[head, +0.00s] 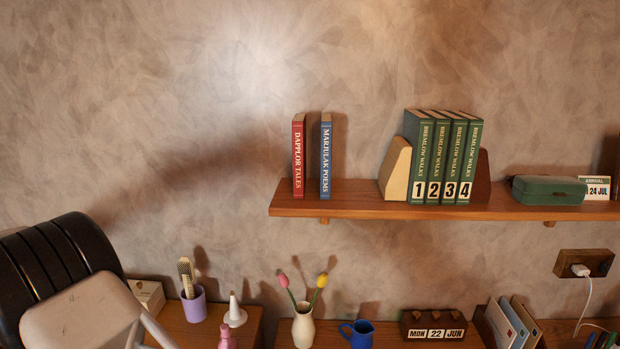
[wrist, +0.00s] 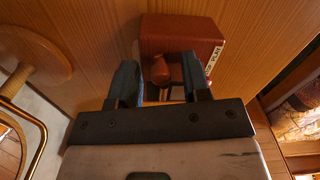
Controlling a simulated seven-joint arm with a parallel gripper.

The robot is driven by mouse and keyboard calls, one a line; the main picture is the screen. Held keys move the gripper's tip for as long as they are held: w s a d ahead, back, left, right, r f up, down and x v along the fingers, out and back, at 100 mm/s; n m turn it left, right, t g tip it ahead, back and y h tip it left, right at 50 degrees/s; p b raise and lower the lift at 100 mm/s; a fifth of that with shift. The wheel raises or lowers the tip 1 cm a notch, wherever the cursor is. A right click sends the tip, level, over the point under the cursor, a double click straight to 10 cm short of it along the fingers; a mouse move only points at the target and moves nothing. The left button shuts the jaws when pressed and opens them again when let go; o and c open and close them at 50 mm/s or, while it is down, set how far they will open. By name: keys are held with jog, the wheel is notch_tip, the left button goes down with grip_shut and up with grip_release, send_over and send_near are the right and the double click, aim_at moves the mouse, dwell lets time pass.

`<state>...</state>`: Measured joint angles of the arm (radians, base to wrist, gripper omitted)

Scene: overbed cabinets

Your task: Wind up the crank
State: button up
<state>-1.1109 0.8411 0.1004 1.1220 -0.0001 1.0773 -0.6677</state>
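In the wrist view, a reddish-brown box (wrist: 182,32) with a small white label on its right side is just beyond my gripper. A rounded reddish-brown knob (wrist: 160,70), which looks like the crank's handle, stands out from it toward the camera. My gripper (wrist: 159,64) has its two dark fingers apart, one on each side of the knob. A gap shows between the left finger and the knob. A second brown part shows close to the right finger; whether they touch is unclear. I cannot make out the box or the crank in the head view.
In the wrist view, a round wooden piece (wrist: 38,65) and a curved brass-coloured rod (wrist: 42,135) are at left. In the head view, a wall shelf (head: 345,200) holds books. Below are a white vase (head: 303,327), a blue jug (head: 358,334) and a purple cup (head: 194,305).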

jog(key=shift+r, duration=0.1)
dwell(0.4)
jog(key=shift+r, duration=2.85)
